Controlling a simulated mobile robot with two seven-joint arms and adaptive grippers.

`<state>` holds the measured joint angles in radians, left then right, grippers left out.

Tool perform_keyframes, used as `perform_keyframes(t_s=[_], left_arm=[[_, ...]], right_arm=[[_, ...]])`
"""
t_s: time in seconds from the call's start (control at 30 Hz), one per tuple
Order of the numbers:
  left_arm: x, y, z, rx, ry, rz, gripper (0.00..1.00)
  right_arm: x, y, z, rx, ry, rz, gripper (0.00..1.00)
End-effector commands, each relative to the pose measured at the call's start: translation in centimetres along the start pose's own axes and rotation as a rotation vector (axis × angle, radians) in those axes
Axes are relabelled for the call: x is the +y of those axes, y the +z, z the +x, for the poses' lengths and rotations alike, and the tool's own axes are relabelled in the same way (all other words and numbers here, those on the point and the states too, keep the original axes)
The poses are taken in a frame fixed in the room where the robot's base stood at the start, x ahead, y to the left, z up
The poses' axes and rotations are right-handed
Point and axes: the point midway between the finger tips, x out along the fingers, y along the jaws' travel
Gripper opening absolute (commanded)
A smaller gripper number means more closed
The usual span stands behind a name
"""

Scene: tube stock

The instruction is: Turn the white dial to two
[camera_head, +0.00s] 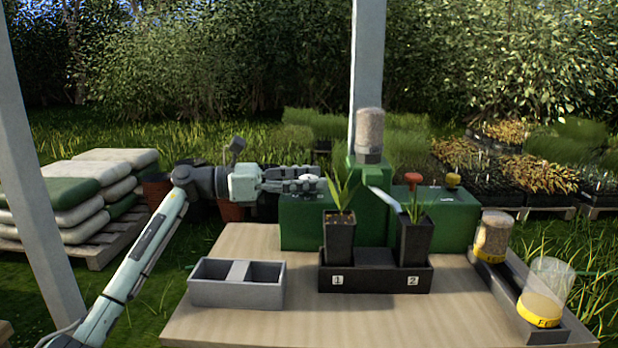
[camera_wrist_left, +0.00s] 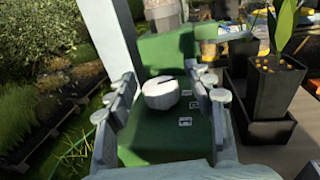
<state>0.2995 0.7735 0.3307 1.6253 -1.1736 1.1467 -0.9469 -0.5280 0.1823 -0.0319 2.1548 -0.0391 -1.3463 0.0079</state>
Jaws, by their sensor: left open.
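The white dial (camera_wrist_left: 161,93) is a round knob with a dark line across its top. It sits on top of the green machine (camera_wrist_left: 155,140), and in the head view the dial (camera_head: 307,178) is partly covered by my fingers. My left gripper (camera_wrist_left: 163,82) is open, with one finger on each side of the dial; I cannot tell if they touch it. In the head view my left gripper (camera_head: 303,184) reaches in from the left over the machine's left part. Small pale labels (camera_wrist_left: 185,121) lie beside the dial, too blurred to read. My right gripper is not seen.
A black holder (camera_head: 375,281) marked 1 and 2 carries two potted plants in front of the machine. A grey two-part tray (camera_head: 237,295) stands front left. An orange knob (camera_head: 412,179) and a yellow knob (camera_head: 453,180) are at right. A rack (camera_head: 515,300) holds two yellow-banded containers.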

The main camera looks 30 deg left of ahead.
Motion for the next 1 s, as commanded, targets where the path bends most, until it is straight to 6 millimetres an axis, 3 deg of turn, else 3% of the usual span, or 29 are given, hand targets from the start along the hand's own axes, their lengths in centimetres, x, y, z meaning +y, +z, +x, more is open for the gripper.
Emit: perform_keyframes(t_s=[0.07, 0.43, 0.67, 0.8, 1.0], left_arm=[[0.0, 0.0, 0.0, 0.0, 0.0, 0.0, 0.48], [0.0, 0.0, -0.1, 0.0, 0.001, 0.0, 0.02], [0.0, -0.3, -0.1, 0.008, 0.069, 0.0, 0.01], [-0.1, -0.2, 0.0, 0.011, 0.189, 0.0, 0.01], [0.1, 0.2, 0.0, 0.01, 0.332, -0.004, 0.01]], right_arm=[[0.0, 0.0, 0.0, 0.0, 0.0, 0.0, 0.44], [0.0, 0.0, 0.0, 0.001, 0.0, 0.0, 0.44], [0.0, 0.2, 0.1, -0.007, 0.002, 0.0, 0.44], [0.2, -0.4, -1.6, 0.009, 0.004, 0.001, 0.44], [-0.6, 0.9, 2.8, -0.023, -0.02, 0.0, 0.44]])
